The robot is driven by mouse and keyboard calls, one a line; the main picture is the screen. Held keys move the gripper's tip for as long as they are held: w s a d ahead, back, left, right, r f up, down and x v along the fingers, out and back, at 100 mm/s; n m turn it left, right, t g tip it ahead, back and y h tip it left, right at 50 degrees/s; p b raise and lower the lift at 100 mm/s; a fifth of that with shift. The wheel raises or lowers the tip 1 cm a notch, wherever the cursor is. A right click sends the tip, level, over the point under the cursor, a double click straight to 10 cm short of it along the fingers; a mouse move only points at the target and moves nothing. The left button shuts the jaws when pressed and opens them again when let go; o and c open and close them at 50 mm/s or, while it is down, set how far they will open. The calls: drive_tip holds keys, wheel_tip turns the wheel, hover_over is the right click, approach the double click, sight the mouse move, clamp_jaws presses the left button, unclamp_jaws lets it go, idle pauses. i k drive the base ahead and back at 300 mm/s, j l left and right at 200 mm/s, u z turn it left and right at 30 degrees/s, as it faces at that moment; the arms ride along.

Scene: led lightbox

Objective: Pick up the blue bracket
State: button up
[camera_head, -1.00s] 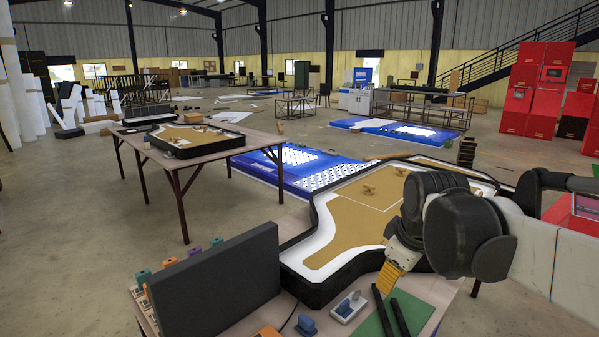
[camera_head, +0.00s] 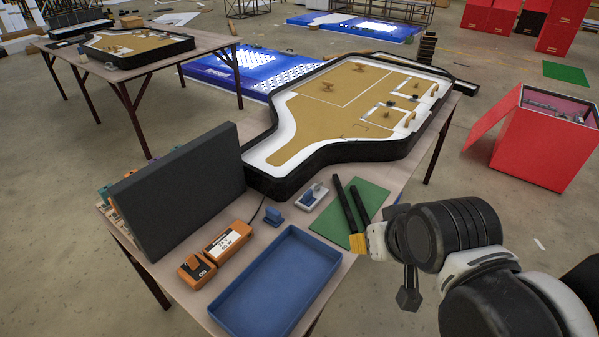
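A small blue bracket (camera_head: 273,216) stands on the near table, between an orange device and a white block (camera_head: 312,195) that carries a grey-blue piece. It is uncovered and nothing touches it. My gripper (camera_head: 358,243) is to the right of the bracket, apart from it, over the near edge of a green mat (camera_head: 325,222).
A blue tray (camera_head: 325,256) lies at the table's front. An orange device (camera_head: 228,239) and a dark upright panel (camera_head: 180,185) stand left. A black-rimmed board (camera_head: 320,150) fills the back. A red box (camera_head: 535,140) stands right.

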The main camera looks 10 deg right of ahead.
sight(308, 200)
drive_tip(key=k+j+z, duration=0.1)
drive_tip(key=j+z, duration=0.25)
drive_tip(key=k+j+z, duration=0.1)
drive_tip(key=j+z, duration=0.3)
drive_tip(key=k+j+z, duration=0.2)
drive_tip(key=j+z, duration=0.65)
drive_tip(key=j, duration=0.15)
drive_tip(key=k, duration=0.05)
